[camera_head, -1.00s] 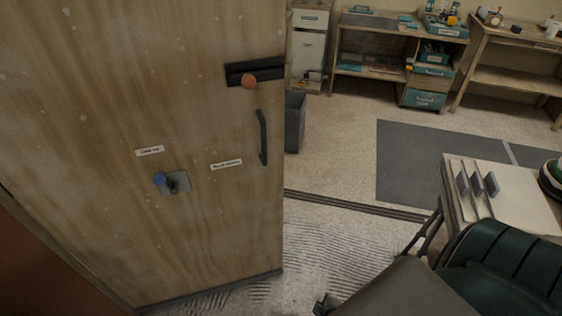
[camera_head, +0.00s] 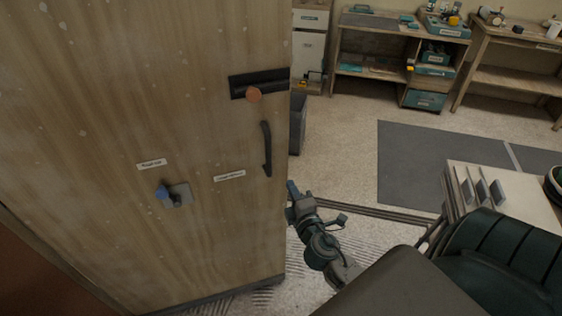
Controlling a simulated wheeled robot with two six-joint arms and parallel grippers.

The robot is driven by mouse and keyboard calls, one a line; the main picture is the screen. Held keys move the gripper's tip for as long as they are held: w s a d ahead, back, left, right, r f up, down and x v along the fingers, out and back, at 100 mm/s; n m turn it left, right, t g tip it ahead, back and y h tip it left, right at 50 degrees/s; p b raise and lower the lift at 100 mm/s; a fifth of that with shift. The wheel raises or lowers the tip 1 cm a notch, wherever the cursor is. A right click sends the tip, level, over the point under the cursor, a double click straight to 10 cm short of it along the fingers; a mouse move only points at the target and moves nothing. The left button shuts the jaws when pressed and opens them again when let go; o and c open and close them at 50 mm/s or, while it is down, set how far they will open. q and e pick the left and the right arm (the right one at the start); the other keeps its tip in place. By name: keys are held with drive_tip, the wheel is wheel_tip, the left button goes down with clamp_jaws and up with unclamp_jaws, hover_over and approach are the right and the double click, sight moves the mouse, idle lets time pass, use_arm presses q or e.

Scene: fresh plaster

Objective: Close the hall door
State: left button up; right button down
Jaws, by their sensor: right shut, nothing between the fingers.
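The hall door (camera_head: 110,110) is a tall wooden leaf that fills the left half of the head view. It stands open, with its free edge towards the middle of the picture. My right gripper (camera_head: 292,188) is at the door's free edge, below the handle. It is shut and empty. I cannot tell whether it touches the edge. My left gripper is not in view.
A floor track (camera_head: 375,211) runs behind the door edge. A dark bin (camera_head: 297,124) stands behind the door. A green chair (camera_head: 490,250) and a white-topped table (camera_head: 515,195) are at right. Shelves (camera_head: 385,50) line the back wall. The floor between is clear.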

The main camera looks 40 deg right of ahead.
sight(278, 158)
drive_tip(key=p+x, duration=0.3)
drive_tip(key=x, duration=0.6)
drive_tip(key=shift+w+r, duration=0.1)
drive_tip(key=shift+w, duration=0.05)
drive_tip(key=shift+w+d, duration=0.15)
drive_tip(key=shift+w, duration=0.2)
